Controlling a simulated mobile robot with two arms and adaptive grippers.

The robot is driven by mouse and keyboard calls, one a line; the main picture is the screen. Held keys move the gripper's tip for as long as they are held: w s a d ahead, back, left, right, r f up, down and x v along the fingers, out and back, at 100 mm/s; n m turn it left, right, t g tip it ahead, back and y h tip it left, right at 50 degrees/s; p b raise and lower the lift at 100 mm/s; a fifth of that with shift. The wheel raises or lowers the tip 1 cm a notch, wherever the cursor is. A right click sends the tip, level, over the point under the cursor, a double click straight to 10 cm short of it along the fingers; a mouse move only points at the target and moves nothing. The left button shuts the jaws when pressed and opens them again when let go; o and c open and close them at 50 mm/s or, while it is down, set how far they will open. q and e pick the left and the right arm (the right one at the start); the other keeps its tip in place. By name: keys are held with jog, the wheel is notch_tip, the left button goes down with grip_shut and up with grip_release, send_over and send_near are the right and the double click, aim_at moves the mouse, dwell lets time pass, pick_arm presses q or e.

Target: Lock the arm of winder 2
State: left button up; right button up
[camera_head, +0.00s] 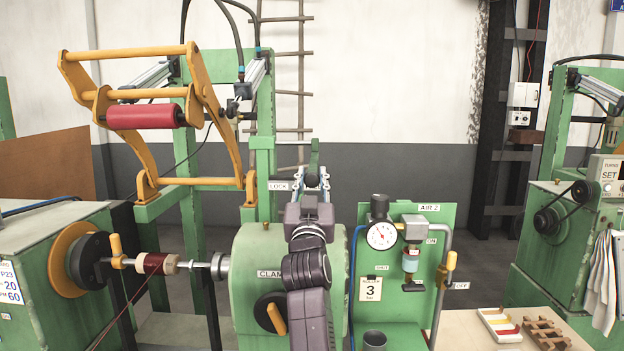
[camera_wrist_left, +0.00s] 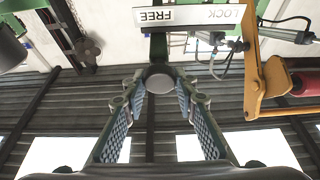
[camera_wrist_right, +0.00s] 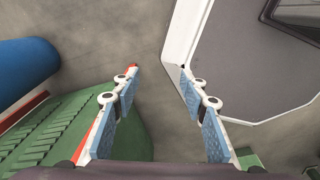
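Winder 2's arm is a yellow frame (camera_head: 168,182) with a red roller (camera_head: 146,116), tilted up above the green stand; part of it shows in the left wrist view (camera_wrist_left: 256,80). The green lever (camera_head: 314,157) stands upright behind the LOCK plate (camera_head: 279,186). In the left wrist view the lever's round end (camera_wrist_left: 157,80) lies between my fingertips, and the plate (camera_wrist_left: 190,15) reads FREE and LOCK upside down. My left gripper (camera_head: 312,178) is open around the lever end; firm contact is not visible. My right gripper (camera_wrist_right: 159,68) is open and empty, outside the head view.
A gauge panel (camera_head: 434,225) with a regulator stands right of the clamp housing (camera_head: 248,258). A coil (camera_head: 156,263) sits on the spindle at left. A table (camera_head: 462,335) with a small tray (camera_head: 498,323) is at lower right. Another green machine stands at far right.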

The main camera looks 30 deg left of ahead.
pick_arm(q)
jog(key=shift+c, duration=1.3)
jog(key=shift+a+f, duration=0.1)
grip_shut()
jog(key=shift+s+a, duration=0.1)
jog(key=shift+a, duration=0.1)
jog(key=s+a+p, duration=0.1)
jog(key=s+a, duration=0.4)
jog(key=a, duration=0.3)
jog(key=o, duration=0.8)
grip_release()
jog(key=shift+a, duration=0.15)
jog(key=shift+c, duration=0.2)
jog(key=shift+o, duration=2)
jog(key=shift+w+a+f, duration=0.1)
jog(key=shift+a+f, duration=0.05)
jog(key=shift+a, duration=0.15)
jog(key=v, duration=1.2)
pick_arm(e)
jog(key=shift+w+a+r, duration=0.3)
jog(key=shift+w, duration=0.35)
jog(key=shift+w+a+r, duration=0.25)
jog(key=shift+w+r, duration=0.05)
jog(key=shift+w, duration=0.3)
